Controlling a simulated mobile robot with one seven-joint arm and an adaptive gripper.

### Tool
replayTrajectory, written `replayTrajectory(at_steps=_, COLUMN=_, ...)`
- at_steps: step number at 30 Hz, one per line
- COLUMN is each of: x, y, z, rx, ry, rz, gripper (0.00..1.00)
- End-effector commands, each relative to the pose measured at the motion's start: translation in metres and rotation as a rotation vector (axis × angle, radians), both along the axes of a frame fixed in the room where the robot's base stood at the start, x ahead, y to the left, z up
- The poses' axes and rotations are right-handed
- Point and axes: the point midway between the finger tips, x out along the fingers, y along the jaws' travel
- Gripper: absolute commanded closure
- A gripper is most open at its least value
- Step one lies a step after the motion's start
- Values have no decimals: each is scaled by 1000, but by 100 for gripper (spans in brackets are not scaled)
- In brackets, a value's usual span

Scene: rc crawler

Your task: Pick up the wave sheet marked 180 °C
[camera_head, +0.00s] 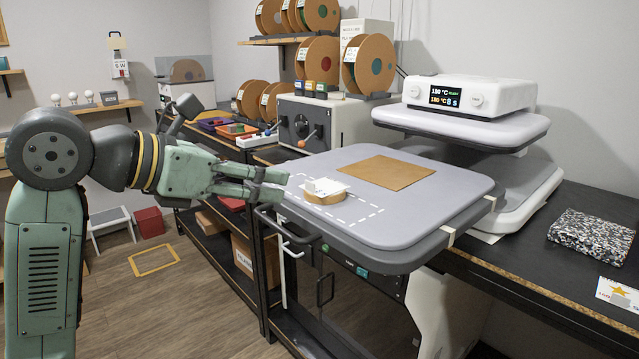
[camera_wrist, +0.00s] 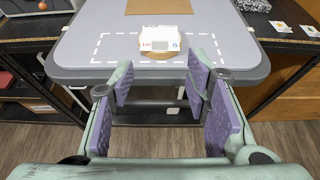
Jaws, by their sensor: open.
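A small white sheet (camera_head: 325,186) with red and blue print lies on a round tan block (camera_head: 324,199) near the front of the press's lower plate. It also shows in the wrist view (camera_wrist: 160,40); its print is too small to read surely, and I cannot make out a wave. The press display (camera_head: 445,95) reads 180 °C. My gripper (camera_head: 278,184) is open and empty, left of the block. In the wrist view my gripper (camera_wrist: 160,84) has its purple-padded fingers spread on the near side of the block, apart from the sheet.
A brown sheet (camera_head: 387,172) lies on the grey plate (camera_head: 455,190) behind the block; the upper platen (camera_head: 460,125) is raised. A star card (camera_head: 618,293) and a speckled slab (camera_head: 590,235) lie on the right bench. Shelves with spools (camera_head: 376,63) stand behind.

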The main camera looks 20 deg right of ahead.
Motion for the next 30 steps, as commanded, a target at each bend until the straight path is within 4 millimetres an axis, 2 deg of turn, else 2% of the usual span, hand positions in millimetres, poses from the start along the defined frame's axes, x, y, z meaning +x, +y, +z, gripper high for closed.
replayTrajectory(at_steps=3, x=5, y=-16, z=-5, rx=-1, ry=1, rz=-4, gripper=57)
replayTrajectory(at_steps=10, x=11, y=-32, z=-11, rx=-2, ry=1, rz=-4, gripper=57)
replayTrajectory(at_steps=18, x=23, y=-65, z=-25, rx=-3, ry=0, rz=-5, gripper=57)
replayTrajectory(at_steps=27, x=25, y=-68, z=-29, rx=-3, ry=-3, rz=-2, gripper=57)
replayTrajectory(at_steps=30, x=25, y=-68, z=-29, rx=-3, ry=-3, rz=-2, gripper=63)
